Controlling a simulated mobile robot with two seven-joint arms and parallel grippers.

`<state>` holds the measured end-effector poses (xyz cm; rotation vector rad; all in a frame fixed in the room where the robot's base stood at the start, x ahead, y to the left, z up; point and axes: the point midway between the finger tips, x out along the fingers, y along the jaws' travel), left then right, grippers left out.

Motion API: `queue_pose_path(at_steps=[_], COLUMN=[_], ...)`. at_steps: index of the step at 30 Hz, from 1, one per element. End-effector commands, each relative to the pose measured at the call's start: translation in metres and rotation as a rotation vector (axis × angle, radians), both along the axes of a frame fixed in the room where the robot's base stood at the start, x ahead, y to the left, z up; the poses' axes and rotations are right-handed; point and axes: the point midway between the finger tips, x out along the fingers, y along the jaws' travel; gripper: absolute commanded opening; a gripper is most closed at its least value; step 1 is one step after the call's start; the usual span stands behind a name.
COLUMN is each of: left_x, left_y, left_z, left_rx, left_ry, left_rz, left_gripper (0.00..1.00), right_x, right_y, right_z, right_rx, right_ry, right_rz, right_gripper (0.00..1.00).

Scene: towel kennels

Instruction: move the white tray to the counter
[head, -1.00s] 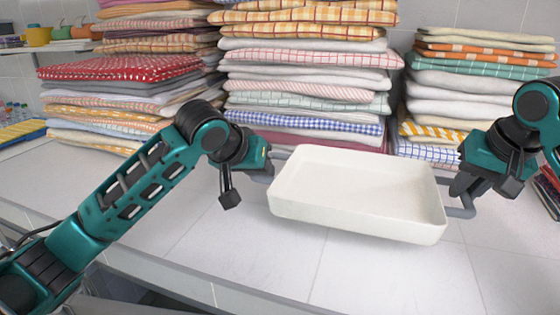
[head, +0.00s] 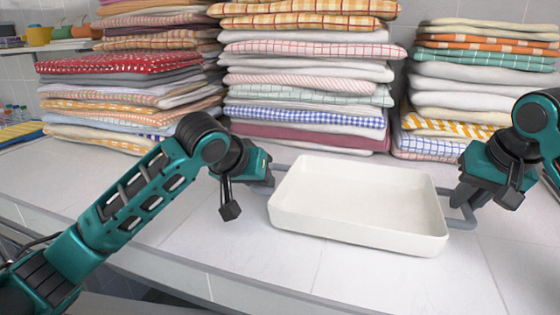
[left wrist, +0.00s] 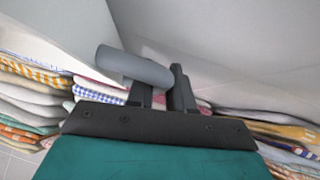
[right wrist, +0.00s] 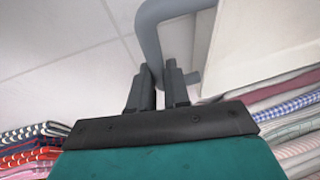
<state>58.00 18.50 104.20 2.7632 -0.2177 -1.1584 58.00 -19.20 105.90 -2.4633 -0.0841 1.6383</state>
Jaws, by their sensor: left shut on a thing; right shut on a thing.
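The white tray (head: 360,240) is a shallow, empty rectangular tray with a grey bar handle at each short side. It is roughly level, at or just above the counter (head: 270,260); I cannot tell whether its underside touches. My left gripper (head: 266,181) is shut on the left handle, whose grey bar (left wrist: 135,66) crosses the fingers in the left wrist view. My right gripper (head: 458,197) is shut on the right handle; its bent grey bar (right wrist: 149,40) shows at the fingers in the right wrist view, with the tray wall (right wrist: 250,50) beside it.
Tall stacks of folded towels (head: 305,90) stand behind the tray, with more stacks at left (head: 130,90) and right (head: 470,90). Coloured cups (head: 40,36) sit on a shelf at the far left. Counter in front of the tray is clear up to its front edge.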

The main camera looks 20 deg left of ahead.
Motion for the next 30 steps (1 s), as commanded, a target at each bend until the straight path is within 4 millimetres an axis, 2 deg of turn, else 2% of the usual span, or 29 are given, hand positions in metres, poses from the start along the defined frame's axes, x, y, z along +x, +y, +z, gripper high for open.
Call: queue_pose_path(at_steps=[6, 7, 14, 23, 30], left_x=[0.001, 0.0, 0.0, -0.001, -0.022], left_y=[0.002, 0.002, 0.002, 0.004, 0.007], left_z=[-0.015, -0.012, -0.013, -0.013, 0.01], left_rx=[0.002, 0.003, 0.004, 0.006, 0.004], left_ry=[-0.002, 0.001, 0.005, 0.008, -0.001], left_rz=[0.004, 0.004, 0.006, 0.008, 0.002], left_gripper=[0.0, 0.24, 0.46, 0.46, 0.46], right_x=[0.0, 0.0, 0.0, 0.0, 0.0], right_y=[-0.002, -0.002, -0.001, 0.0, 0.0], right_z=[-0.015, -0.012, -0.012, -0.012, -0.012], right_rx=[-0.003, -0.003, -0.002, -0.001, 0.0], right_ry=[-0.001, 0.0, 0.001, 0.0, 0.0], right_rz=[-0.005, -0.004, -0.003, -0.001, 0.0], right_gripper=[0.0, 0.19, 0.41, 0.42, 0.42])
